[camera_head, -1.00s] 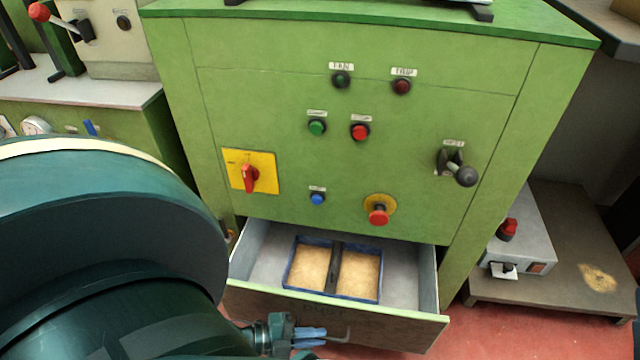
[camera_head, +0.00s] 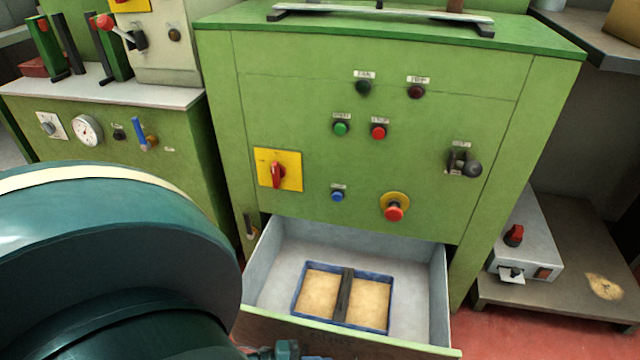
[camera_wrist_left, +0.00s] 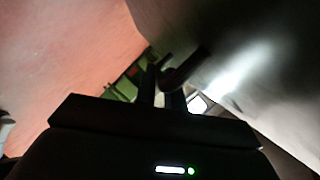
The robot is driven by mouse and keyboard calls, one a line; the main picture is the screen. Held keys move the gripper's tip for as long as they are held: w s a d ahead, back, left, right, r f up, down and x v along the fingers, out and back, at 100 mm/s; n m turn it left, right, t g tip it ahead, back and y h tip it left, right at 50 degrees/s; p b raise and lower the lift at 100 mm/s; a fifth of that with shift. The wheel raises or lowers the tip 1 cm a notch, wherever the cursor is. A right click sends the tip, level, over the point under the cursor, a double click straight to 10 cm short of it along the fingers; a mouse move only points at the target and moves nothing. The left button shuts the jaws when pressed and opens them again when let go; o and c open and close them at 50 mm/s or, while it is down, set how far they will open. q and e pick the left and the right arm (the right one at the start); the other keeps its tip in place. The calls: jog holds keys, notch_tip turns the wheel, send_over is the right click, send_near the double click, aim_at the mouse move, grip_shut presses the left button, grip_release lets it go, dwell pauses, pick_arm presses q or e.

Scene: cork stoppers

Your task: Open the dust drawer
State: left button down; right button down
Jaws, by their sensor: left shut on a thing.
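The dust drawer (camera_head: 420,290) stands well out from the green cabinet (camera_head: 310,120), below its control panel. Inside it lies a blue-rimmed tray (camera_head: 295,292) with tan dust on both sides of a dark divider. My left gripper (camera_head: 287,352) is at the drawer front, mostly cut off by the bottom edge of the head view. In the left wrist view, my left gripper (camera_wrist_left: 160,98) is shut on the dark drawer handle (camera_wrist_left: 184,68), close to the grey drawer front (camera_wrist_left: 245,70). My right gripper is not in view.
The panel carries a red switch on a yellow plate (camera_head: 290,157), several buttons and a black-knobbed lever (camera_head: 473,168). A grey box (camera_head: 527,240) sits on a low bench at right. Red floor (camera_head: 540,335) shows right of the drawer.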

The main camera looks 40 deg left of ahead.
pick_arm(q)
jog(key=shift+a, duration=0.1)
jog(key=c, duration=1.6)
grip_release()
jog(key=shift+o, duration=0.5)
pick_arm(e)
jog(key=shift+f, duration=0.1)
